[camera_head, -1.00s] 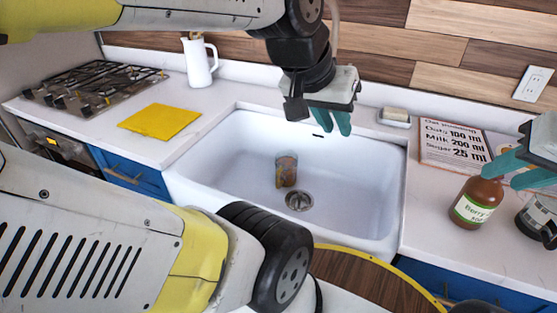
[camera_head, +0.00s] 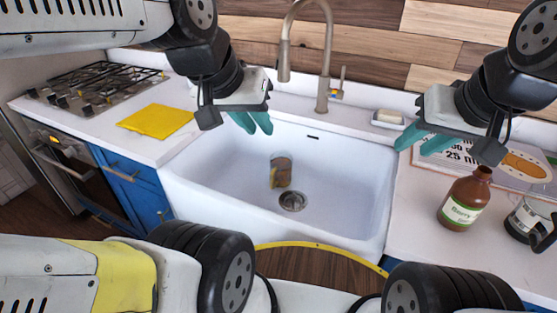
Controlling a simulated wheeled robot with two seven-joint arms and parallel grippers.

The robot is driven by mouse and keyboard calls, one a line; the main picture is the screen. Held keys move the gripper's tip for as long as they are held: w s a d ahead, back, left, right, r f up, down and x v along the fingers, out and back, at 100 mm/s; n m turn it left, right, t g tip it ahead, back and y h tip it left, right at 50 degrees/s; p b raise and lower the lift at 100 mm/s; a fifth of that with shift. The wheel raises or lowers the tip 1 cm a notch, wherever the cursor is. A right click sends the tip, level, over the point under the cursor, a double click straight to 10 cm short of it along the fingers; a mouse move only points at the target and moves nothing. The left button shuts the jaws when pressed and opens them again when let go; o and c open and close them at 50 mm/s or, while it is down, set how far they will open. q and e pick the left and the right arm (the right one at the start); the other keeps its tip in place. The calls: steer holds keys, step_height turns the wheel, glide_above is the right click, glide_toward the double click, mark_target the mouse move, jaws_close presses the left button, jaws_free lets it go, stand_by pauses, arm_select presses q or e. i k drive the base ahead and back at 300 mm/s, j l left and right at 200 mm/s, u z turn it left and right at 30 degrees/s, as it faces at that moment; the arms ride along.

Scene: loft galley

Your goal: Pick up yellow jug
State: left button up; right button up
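No plainly yellow jug shows in view. A small brownish-grey container (camera_head: 281,171) with yellow on its left side stands in the white sink (camera_head: 228,165) beside the drain; I cannot tell whether it is a jug. My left gripper (camera_head: 256,123) hangs above the sink's back left, its teal fingers apart and empty. My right gripper (camera_head: 418,145) is above the counter right of the sink, fingers apart and empty, up and left of the brown bottle. Neither touches the container.
A tap (camera_head: 324,75) rises behind the sink. A soap dish (camera_head: 388,122), yellow cloth (camera_head: 156,121) and hob (camera_head: 98,85) are around.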

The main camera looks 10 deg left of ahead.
mark_target(281, 162)
steer(key=i+j, duration=0.1)
steer(key=j, duration=0.7)
steer(key=i+j, duration=0.1)
steer(key=j, duration=0.75)
